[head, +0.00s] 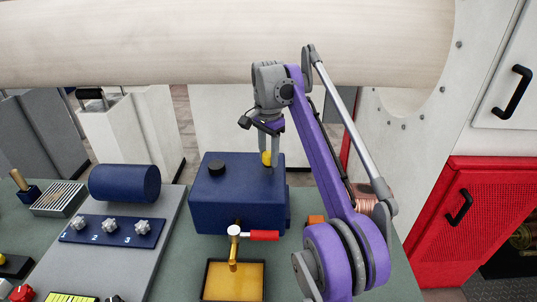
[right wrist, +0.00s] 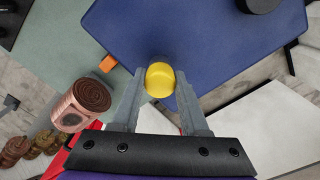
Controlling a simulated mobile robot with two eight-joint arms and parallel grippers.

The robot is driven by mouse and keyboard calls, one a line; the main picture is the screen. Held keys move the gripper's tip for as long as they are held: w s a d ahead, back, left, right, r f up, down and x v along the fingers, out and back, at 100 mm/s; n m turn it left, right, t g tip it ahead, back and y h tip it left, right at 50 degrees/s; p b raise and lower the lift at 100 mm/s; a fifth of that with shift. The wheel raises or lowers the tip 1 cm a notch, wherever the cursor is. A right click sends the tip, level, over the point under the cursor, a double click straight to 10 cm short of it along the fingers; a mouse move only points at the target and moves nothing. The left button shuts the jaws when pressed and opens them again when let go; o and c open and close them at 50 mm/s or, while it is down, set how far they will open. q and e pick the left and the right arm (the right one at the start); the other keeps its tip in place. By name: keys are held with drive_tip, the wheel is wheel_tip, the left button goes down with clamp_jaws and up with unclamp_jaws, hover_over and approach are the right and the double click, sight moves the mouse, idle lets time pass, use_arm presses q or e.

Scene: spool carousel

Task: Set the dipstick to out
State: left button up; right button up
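The dipstick's yellow cap (head: 266,158) is at the top of the blue box (head: 238,207), near its back right corner. It appears to sit low at the box's top face, and I see no stem below it. My right gripper (head: 270,162) reaches down from above with its fingers around the cap. In the right wrist view, the yellow cap (right wrist: 160,79) lies between the two grey fingertips, with a narrow gap on each side, so the gripper looks open. My left gripper is not in view.
A black cap (head: 217,167) stands on the box's top left. A tap with a red handle (head: 264,236) projects in front, over a tray (head: 206,283) holding amber liquid. A copper spool (right wrist: 83,104) and an orange block (head: 315,220) stand to the box's right.

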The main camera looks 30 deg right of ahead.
clamp_jaws()
idle(1.0)
